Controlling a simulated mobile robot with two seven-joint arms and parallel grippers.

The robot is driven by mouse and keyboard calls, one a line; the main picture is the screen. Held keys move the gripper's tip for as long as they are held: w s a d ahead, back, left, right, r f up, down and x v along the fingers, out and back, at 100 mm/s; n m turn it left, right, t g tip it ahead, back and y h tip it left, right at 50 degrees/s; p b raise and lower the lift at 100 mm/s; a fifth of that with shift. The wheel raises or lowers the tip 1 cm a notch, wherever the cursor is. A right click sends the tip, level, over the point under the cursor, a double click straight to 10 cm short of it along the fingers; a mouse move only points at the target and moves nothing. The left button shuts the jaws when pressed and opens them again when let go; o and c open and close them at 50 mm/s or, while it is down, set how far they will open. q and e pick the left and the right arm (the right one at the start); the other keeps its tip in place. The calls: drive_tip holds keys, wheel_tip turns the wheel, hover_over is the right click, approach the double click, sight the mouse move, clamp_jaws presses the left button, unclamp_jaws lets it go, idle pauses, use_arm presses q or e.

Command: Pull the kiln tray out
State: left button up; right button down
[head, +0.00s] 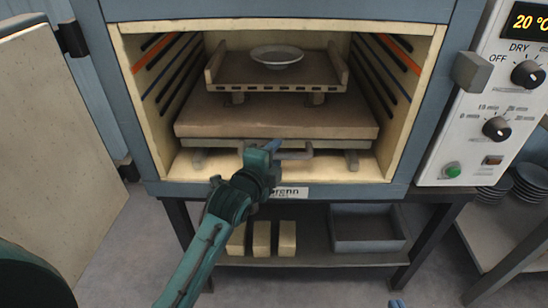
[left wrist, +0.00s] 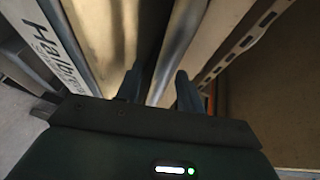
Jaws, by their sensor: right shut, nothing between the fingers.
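The kiln tray (head: 215,122) is a thick brown slab on a metal frame, inside the open kiln. A grey bar handle (head: 298,154) sits low at its front. A raised perforated rack (head: 330,88) with a grey plate (head: 277,57) stands on the tray. My left gripper (head: 268,147) is at the handle, and its wrist hides the handle's left part. My right gripper (head: 398,303) shows only as a blue tip at the bottom edge, shut and away from the tray.
The kiln door (head: 60,130) stands open at the left. A control panel (head: 490,110) with knobs is at the right. Beneath the kiln, a shelf holds pale blocks (head: 262,239) and a dark bin (head: 368,230). Stacked plates (head: 530,183) stand far right. Floor in front is clear.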

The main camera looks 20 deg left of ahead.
use_arm(q)
drive_tip(key=shift+w, duration=0.15)
drive_tip(key=shift+c, duration=0.4)
clamp_jaws()
